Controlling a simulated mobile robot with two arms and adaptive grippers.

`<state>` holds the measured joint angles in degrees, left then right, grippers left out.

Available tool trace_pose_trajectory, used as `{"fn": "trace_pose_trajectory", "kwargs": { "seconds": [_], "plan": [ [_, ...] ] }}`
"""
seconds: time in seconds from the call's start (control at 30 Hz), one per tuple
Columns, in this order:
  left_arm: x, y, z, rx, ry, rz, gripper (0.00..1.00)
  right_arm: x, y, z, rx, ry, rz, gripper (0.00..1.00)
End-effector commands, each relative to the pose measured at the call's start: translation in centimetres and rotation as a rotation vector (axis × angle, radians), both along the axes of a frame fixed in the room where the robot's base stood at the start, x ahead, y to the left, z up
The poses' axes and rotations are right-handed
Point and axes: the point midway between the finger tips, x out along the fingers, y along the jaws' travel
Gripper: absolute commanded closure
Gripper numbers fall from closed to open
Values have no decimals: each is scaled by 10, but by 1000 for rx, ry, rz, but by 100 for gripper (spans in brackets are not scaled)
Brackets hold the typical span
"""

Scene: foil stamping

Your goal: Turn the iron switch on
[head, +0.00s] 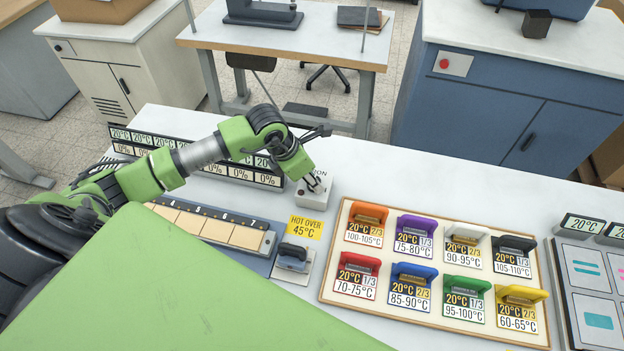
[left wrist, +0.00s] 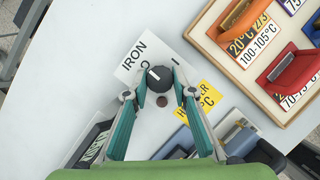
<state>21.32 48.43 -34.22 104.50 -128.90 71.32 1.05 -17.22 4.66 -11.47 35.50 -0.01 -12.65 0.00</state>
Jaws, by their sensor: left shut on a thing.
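The iron switch box (head: 313,192) is a small white box on the white table, left of the coloured blocks' tray. In the left wrist view its label plate (left wrist: 133,58) reads IRON, with O and I marks. Its dark round knob (left wrist: 159,78) has a white mark that seems to lie on the O side. My left gripper (head: 316,184) reaches down over the box, and its fingers (left wrist: 159,92) are closed around the knob, one on each side. The arm hides part of the label in the head view. My right gripper is not in view.
A wooden-edged tray (head: 335,265) of coloured stamp blocks lies right of the switch. A row of temperature displays (head: 240,170) stands behind my left arm.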

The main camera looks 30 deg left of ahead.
Motion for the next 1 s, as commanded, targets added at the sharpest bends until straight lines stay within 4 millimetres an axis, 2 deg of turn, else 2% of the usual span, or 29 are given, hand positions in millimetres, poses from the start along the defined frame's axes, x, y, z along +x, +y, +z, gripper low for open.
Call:
{"fn": "trace_pose_trajectory", "kwargs": {
  "seconds": [0.27,0.6,1.0],
  "plan": [
    [2,2,-6,3,-3,-159,97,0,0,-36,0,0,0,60],
    [5,3,-6,1,-6,-473,97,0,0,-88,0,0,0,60],
    [7,3,-4,1,-6,-852,97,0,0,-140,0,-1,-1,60]
  ]
}}
